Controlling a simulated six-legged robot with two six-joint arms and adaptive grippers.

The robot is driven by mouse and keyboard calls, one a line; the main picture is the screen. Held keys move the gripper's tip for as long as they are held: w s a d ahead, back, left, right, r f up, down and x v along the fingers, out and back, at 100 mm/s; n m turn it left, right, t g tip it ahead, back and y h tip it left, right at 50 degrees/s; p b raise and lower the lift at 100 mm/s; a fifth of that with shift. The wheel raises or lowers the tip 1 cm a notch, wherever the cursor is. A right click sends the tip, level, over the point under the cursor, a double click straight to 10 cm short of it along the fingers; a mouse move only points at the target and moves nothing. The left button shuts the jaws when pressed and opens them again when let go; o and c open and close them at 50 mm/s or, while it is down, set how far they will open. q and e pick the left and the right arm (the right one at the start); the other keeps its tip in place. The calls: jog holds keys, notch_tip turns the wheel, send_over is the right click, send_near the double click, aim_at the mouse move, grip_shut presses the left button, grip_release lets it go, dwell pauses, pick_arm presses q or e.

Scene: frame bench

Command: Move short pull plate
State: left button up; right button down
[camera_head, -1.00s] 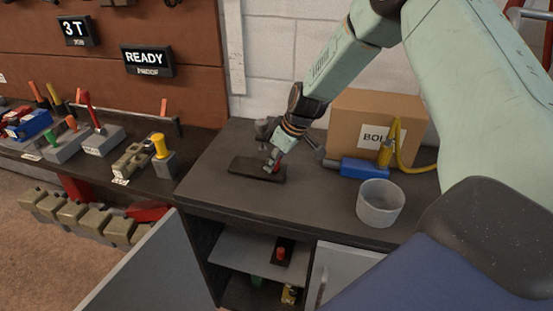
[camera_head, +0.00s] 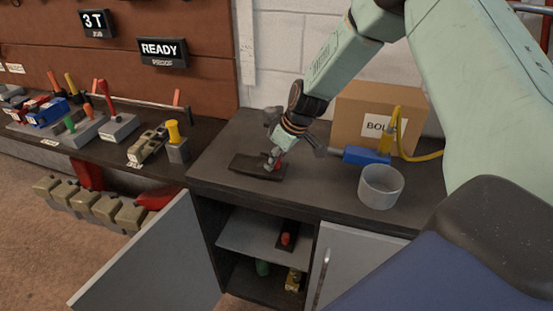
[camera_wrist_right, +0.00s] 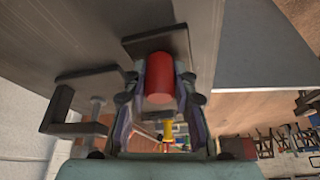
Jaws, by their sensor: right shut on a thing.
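A dark flat plate (camera_head: 246,164) lies on the bench top, and its red round handle (camera_wrist_right: 160,80) stands between my right fingers. My right gripper (camera_head: 272,161) is shut on this handle. The wrist view shows a finger on each side of the handle, with the dark plate (camera_wrist_right: 157,42) beyond it. In the head view the fingers hide most of the handle. A similar dark plate with a red handle (camera_head: 288,237) sits on the shelf inside the cabinet. I cannot tell which is called the short one. My left gripper is not in view.
A black clamp (camera_wrist_right: 78,100) stands close beside my right gripper. A grey cup (camera_head: 381,187), a blue tool (camera_head: 365,155) with a yellow hose and a cardboard box (camera_head: 365,105) are to the right. The cabinet's left door (camera_head: 165,265) stands open. The bench's front left is clear.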

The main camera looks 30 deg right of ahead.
jog(key=shift+w+r, duration=0.1)
jog(key=c, duration=1.5)
grip_release()
jog(key=shift+w, duration=0.15)
jog(key=o, duration=0.3)
jog(key=shift+w+d+f, duration=0.2)
jog(key=shift+d+f, duration=0.15)
jog(key=shift+f, duration=0.05)
jog(key=shift+o, duration=1)
jog(key=shift+s+a+r, duration=0.25)
jog(key=shift+s, duration=0.05)
jog(key=shift+d+r, duration=0.25)
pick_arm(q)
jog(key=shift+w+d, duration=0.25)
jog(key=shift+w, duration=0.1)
pick_arm(e)
jog(key=v, duration=1.1)
